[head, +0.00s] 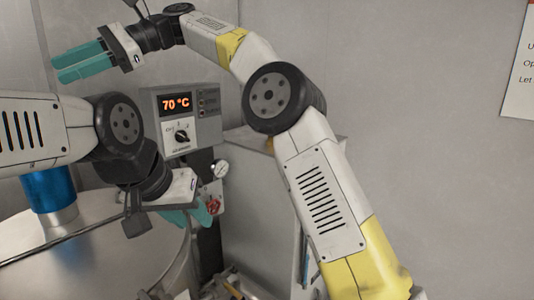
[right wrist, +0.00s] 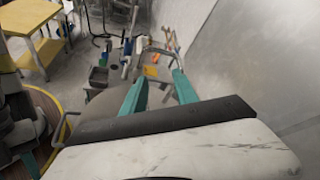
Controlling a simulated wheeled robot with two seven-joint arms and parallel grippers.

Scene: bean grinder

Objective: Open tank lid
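A round metal tank (head: 125,262) fills the lower left of the head view. Its flat top, which looks like the lid, is partly hidden by my left arm. My left gripper (head: 188,218) is by the tank's right rim, with its teal fingers apart and pointing down; nothing shows between them. I cannot tell whether it touches the tank. My right gripper (head: 80,64) is raised at the upper left, well above the tank, its fingers pointing left. In the right wrist view the right gripper (right wrist: 158,84) has its fingers spread and empty.
A control box (head: 181,120) reading 70 °C is on the wall behind the tank, with a gauge (head: 220,169) and a red knob (head: 214,203) below it. A blue cylinder (head: 50,187) stands at the tank's left. A yellow table (right wrist: 40,48) shows in the right wrist view.

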